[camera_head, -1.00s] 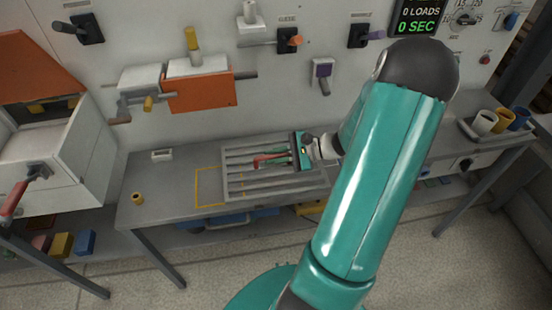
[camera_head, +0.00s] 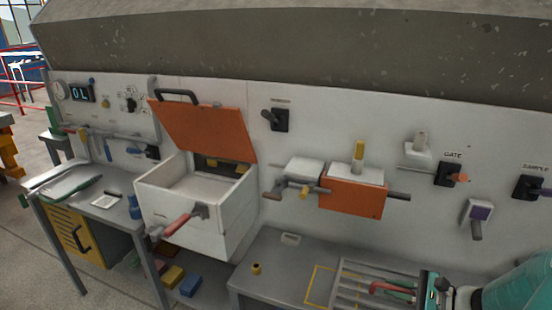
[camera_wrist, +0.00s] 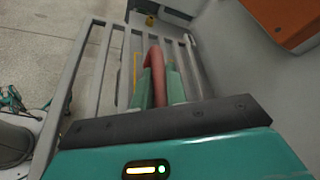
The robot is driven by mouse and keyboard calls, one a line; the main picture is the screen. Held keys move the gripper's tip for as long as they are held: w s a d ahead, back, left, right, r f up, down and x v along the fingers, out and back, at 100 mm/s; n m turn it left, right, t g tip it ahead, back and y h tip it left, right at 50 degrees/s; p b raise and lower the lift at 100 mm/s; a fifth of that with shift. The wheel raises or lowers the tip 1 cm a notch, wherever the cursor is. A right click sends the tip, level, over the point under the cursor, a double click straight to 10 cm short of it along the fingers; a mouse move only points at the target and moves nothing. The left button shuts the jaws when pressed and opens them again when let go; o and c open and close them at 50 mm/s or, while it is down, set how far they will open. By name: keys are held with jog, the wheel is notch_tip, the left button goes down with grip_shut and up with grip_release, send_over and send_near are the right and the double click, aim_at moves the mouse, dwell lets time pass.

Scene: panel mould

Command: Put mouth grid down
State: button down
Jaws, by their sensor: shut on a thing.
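The mouth grid (camera_head: 345,272) is a grey slatted frame with a red handle, low at the right of the head view. It lies flat at the bench top, partly over a yellow marked outline (camera_head: 318,285); whether it touches the bench is unclear. In the wrist view, the grid's slats (camera_wrist: 95,75) run away from me, and yellow shows between them. My gripper (camera_head: 400,291) has its green fingers on both sides of the red handle (camera_wrist: 154,65), shut on it; the fingers also show in the wrist view (camera_wrist: 158,88). The grid's near edge is out of the head view.
A white box furnace (camera_head: 205,225) with a raised orange lid (camera_head: 205,130) stands left of the bench (camera_head: 262,285). An orange-fronted unit (camera_head: 352,197) and levers project from the wall above.

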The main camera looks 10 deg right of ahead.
jog(key=w+a+f+m+t+h, duration=0.1)
jog(key=w+a, duration=0.3)
jog(key=a, duration=0.4)
jog(key=w+a+f+m+t+h, duration=0.1)
jog(key=w+a+f, duration=0.3)
jog(key=a, duration=0.4)
jog(key=w+a+f+m+h, duration=0.1)
jog(key=w+a+f, duration=0.1)
jog(key=w+a, duration=0.3)
jog(key=shift+w+a+f+t, duration=0.15)
jog(key=shift+w+a+t, duration=0.2)
jog(key=shift+a, duration=1.35)
jog(key=shift+s, duration=0.1)
